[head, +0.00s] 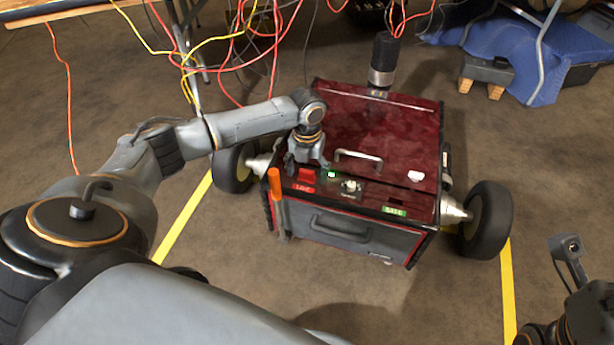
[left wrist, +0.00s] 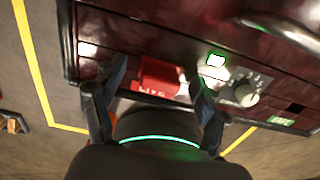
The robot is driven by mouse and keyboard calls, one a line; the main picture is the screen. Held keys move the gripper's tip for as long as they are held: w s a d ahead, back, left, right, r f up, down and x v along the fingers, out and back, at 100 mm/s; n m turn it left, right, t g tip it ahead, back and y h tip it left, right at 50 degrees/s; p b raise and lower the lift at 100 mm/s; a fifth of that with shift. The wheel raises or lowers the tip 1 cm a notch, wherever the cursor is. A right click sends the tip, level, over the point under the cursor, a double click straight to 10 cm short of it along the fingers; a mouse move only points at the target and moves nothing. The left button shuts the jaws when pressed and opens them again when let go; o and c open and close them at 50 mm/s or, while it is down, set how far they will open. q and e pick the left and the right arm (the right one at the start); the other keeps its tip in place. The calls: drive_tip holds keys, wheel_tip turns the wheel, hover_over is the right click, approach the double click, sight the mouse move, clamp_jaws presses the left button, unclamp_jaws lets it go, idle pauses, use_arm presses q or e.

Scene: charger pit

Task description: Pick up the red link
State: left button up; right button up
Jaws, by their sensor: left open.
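The red link (head: 306,175) is a small red block on the front left of the dark red wheeled box's top panel. In the left wrist view the red link (left wrist: 160,77) lies between the two fingers, with white lettering at its lower edge. My left gripper (head: 307,165) is open and points down over that corner of the box. In the left wrist view my left gripper (left wrist: 154,72) has one finger on each side of the link; I cannot tell whether they touch it. My right gripper's fingers do not show.
The wheeled box (head: 390,135) carries a metal handle (head: 358,157), a knob (head: 351,187), a lit green indicator (head: 331,174) and a green label (head: 394,211). An orange upright bar (head: 276,195) stands at its front left corner. Cables (head: 240,45) hang behind. The floor in front is clear.

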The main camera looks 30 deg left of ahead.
use_arm(q)
drive_tip(key=c, duration=1.2)
drive_tip(key=shift+c, duration=0.2)
